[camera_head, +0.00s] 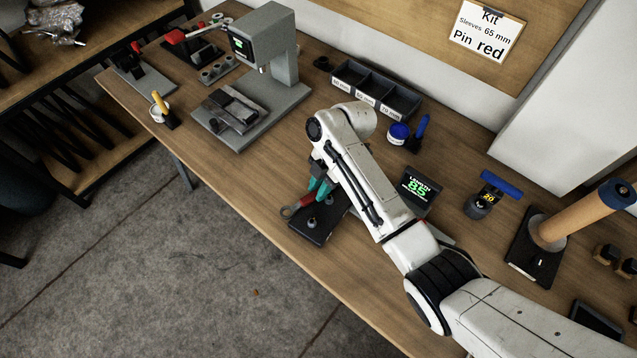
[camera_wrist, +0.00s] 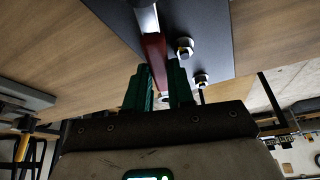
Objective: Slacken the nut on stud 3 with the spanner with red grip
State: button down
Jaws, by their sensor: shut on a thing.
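My gripper (camera_head: 318,191), with teal fingers, is shut on the red grip of the spanner (camera_head: 304,201). The spanner's grey head (camera_head: 287,211) points to the left, over or beside the near left edge of the dark stud plate (camera_head: 308,234). In the wrist view the red grip (camera_wrist: 154,50) runs up between the green fingers (camera_wrist: 163,88), and its steel shank leaves at the top edge. Two studs with nuts show to its right, one nearer the middle (camera_wrist: 185,48) and one lower (camera_wrist: 201,79). I cannot read stud numbers. My arm hides part of the plate.
A small display reading 85 (camera_head: 417,189) stands just right of my arm. A three-part bin (camera_head: 372,92), a blue-lidded tub (camera_head: 398,133) and a grey press (camera_head: 262,60) stand farther back. The bench's front edge is close to the plate. Bare bench lies left of it.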

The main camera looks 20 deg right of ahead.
aim_at(345, 209)
jog(key=shift+s+d+f, duration=0.1)
jog(key=shift+s+d, duration=0.15)
jog(key=shift+d, duration=0.05)
jog(key=shift+s+d+n+g+h, duration=0.25)
jog(key=shift+s+d+n+g, duration=0.2)
jog(key=shift+s+n, duration=0.5)
jog(key=shift+s+d+n+g+h, duration=0.3)
jog(key=shift+s+d+n, duration=0.2)
jog(key=shift+n, duration=0.75)
jog(key=shift+f, duration=0.1)
jog(key=shift+s+d+n+g, duration=0.25)
jog(key=shift+s+d+n, duration=0.2)
jog(key=shift+n, duration=0.45)
jog(key=shift+s+d+n+g+h, duration=0.15)
jog(key=shift+s+d+n+h, duration=0.2)
jog(key=shift+n, duration=0.35)
jog(key=shift+s+d+n+g+h, duration=0.15)
jog(key=shift+s+d+n+h, duration=0.2)
jog(key=shift+n, duration=0.35)
jog(key=shift+w, duration=0.1)
jog(key=shift+d, duration=0.1)
jog(key=shift+s+d+n+h+p, duration=0.25)
jog(key=shift+d+n+h, duration=0.15)
jog(key=shift+d+n, duration=0.55)
jog(key=shift+s+d+n+h+p, duration=0.15)
jog(key=shift+s+d+n+h, duration=0.3)
jog(key=shift+n, duration=0.9)
